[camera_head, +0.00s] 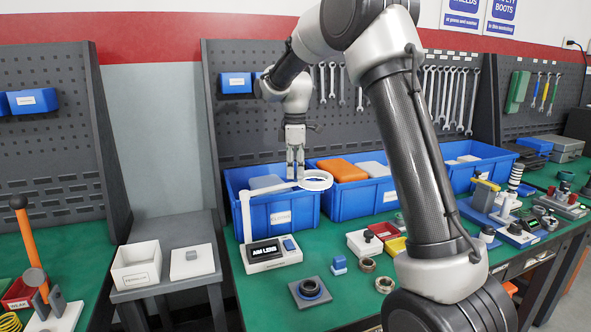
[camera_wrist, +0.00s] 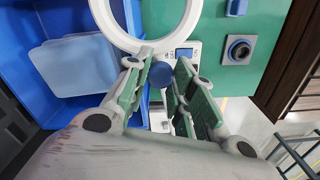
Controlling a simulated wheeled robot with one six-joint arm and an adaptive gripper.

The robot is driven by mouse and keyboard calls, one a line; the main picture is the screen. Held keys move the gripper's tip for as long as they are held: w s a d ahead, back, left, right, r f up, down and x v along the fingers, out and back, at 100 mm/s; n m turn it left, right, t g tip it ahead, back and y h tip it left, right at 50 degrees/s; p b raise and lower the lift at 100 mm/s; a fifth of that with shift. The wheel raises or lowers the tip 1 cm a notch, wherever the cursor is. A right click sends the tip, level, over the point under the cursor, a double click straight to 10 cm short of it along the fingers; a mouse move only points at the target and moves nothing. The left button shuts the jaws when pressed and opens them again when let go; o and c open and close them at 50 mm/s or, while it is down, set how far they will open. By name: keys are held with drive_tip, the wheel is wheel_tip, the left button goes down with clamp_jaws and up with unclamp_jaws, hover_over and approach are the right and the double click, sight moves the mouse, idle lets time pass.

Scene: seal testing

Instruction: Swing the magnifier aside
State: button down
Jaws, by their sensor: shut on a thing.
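The magnifier is a white ring lens (camera_head: 315,180) on a thin white arm, with an upright post (camera_head: 246,215) rising from a white base (camera_head: 268,262) that has a black label. The ring reaches to the right, in front of the blue bins. In the wrist view the ring (camera_wrist: 186,38) fills the top middle. My gripper (camera_head: 295,175) points down beside the ring's left side. In the wrist view its green-padded fingers (camera_wrist: 160,78) are closed around a round dark blue knob (camera_wrist: 157,73) by the ring. The lower part of the knob is hard to make out.
Blue bins (camera_head: 346,206) stand close behind the magnifier. A dark square fixture (camera_head: 310,293) with a round blue part and a small blue block (camera_head: 339,264) lie in front on the green bench. A grey stand (camera_head: 170,285) with white boxes is to the left.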

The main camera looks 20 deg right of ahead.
sight(295, 172)
drive_tip(key=c, duration=1.2)
unclamp_jaws()
drive_tip(key=shift+w, duration=0.15)
drive_tip(key=shift+o, duration=0.2)
wheel_tip(295, 172, up, 12)
